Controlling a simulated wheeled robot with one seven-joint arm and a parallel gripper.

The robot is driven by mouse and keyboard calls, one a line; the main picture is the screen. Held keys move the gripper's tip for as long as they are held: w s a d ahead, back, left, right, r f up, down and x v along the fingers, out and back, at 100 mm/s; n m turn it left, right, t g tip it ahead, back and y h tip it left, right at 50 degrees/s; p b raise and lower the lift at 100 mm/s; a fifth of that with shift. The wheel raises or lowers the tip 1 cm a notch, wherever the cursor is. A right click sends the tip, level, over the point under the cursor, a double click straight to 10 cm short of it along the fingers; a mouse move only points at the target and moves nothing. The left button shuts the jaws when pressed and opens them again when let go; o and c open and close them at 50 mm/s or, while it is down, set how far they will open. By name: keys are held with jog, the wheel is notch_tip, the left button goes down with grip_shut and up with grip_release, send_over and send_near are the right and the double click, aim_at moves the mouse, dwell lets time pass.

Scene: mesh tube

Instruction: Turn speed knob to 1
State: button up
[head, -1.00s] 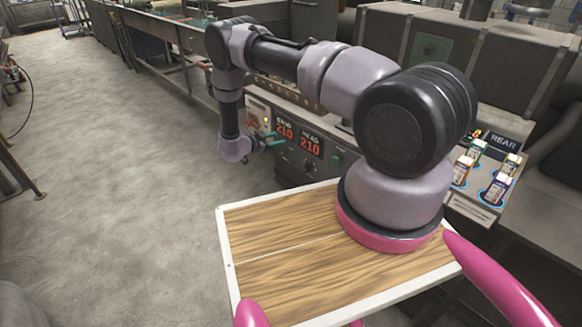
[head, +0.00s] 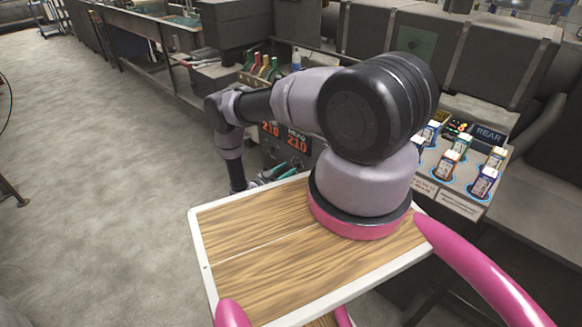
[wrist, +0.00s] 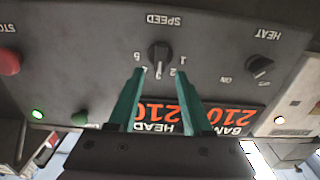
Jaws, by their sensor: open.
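The speed knob (wrist: 158,55) is a black knob on a dark grey panel (wrist: 95,40), which appears upside down in the wrist view. Numbers 1 to 5 lie around it, with 1 on the right and 5 on the left. Its pointer seems to face down the picture, near 3, but is hard to read. My gripper (wrist: 160,73) is open, its two green fingers pointing at the panel on either side just below the knob. Contact cannot be told. In the head view, my gripper (head: 284,173) is low beside the panel, and the knob is hidden.
The heat knob (wrist: 260,66) is right of the speed knob, and a red stop button (wrist: 8,62) is left. Red 210 displays (wrist: 150,115) lie behind my fingers. Open floor (head: 100,140) lies left.

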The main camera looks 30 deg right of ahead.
aim_at(293, 165)
jog(key=shift+x, duration=1.6)
jog(key=shift+c, duration=0.3)
grip_shut()
